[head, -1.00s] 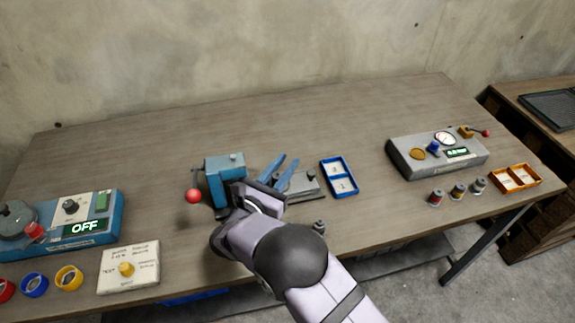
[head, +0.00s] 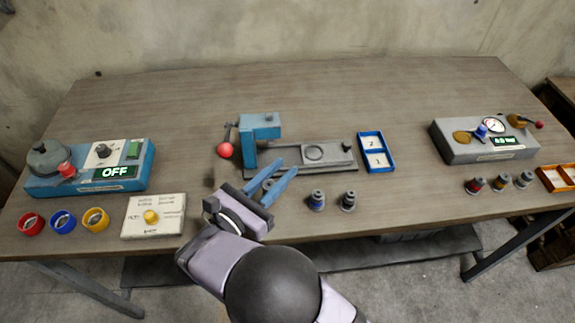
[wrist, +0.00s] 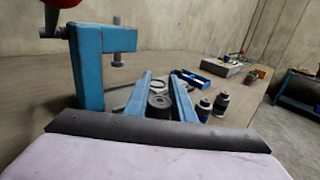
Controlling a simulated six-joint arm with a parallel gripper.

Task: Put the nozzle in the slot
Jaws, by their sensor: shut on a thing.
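My gripper (head: 287,167) is in front of the blue press, its two blue fingers shut on a small dark grey round nozzle (head: 268,185). The nozzle also shows between the fingers in the wrist view (wrist: 158,98); its lower part is hidden. The blue press (head: 259,133) has a red-ended lever and a grey base plate (head: 285,156) with a round recess (head: 314,152), which looks empty. A blue tray (head: 377,138) right of it has two compartments marked 1 and 2, both without a nozzle. I cannot tell which of these is the slot.
Two nozzles, one blue-banded (head: 317,200) and one grey (head: 350,201), stand right of my gripper. A grey gauge box (head: 463,147) is at the right, a blue OFF device (head: 65,180) at the left. A white card box (head: 155,228) is left of my arm. The table's back is clear.

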